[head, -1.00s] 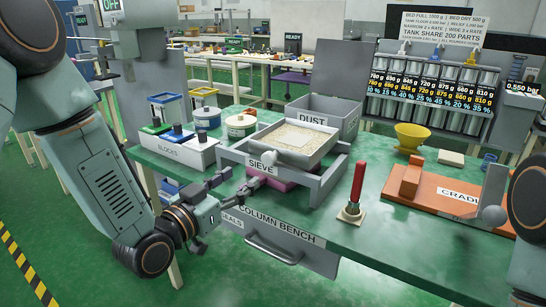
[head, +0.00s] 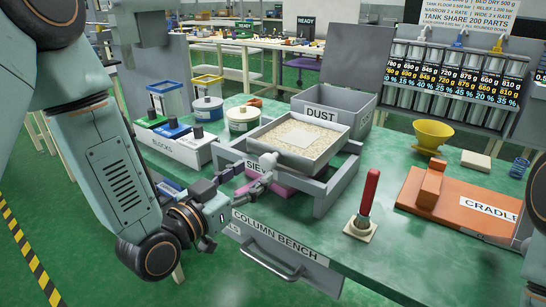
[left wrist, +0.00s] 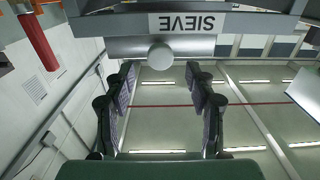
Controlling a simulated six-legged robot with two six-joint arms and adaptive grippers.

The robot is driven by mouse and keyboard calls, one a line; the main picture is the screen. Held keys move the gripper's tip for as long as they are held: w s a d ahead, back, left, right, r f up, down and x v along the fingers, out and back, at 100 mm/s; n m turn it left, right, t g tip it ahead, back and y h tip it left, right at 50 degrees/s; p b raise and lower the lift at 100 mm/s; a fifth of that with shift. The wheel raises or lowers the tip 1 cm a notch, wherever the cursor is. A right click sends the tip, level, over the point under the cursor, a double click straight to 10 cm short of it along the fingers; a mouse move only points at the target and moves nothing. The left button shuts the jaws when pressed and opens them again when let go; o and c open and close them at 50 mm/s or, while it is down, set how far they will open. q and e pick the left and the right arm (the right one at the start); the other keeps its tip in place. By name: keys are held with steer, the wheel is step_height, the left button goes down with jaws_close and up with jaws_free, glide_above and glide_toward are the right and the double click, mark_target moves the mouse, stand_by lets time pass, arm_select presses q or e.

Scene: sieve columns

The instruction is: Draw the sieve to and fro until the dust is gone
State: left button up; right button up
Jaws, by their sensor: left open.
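The sieve (head: 338,150) is a grey tray in a grey frame on the green bench, holding pale grainy material with a smoother whitish patch (head: 305,136) on top. A pale round knob (head: 268,160) sticks out at its front, above the partly covered SIEVE label. My left gripper (head: 244,179) is open and empty just in front of the knob. In the left wrist view its two fingers (left wrist: 160,78) stand apart, with the round knob (left wrist: 160,57) centred beyond and between their tips. I cannot tell whether they touch it. My right gripper is out of view.
A grey DUST bin (head: 365,117) stands behind the sieve. A red-handled tool (head: 369,190) stands upright to the right, before an orange cradle board (head: 437,203) and a yellow funnel (head: 432,134). A white BLOCKS box (head: 180,153) is at left. The bench's front right is clear.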

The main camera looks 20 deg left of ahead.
mark_target(265, 162)
arm_select(q)
steer(key=shift+w+r, duration=0.2)
steer(key=shift+r, duration=0.05)
steer(key=x, duration=0.2)
steer(key=b+x, duration=0.1)
steer(key=x, duration=0.2)
steer(key=shift+w+d+f, duration=0.1)
steer(key=shift+d+f, duration=0.05)
steer(key=shift+f, duration=0.05)
steer(key=shift+w, duration=0.25)
steer(key=shift+r, duration=0.25)
steer(key=shift+w+d+f, duration=0.15)
steer(key=shift+w, duration=0.2)
steer(key=shift+s, duration=0.2)
steer(key=c, duration=0.5)
steer(key=shift+w, duration=0.1)
jaws_close()
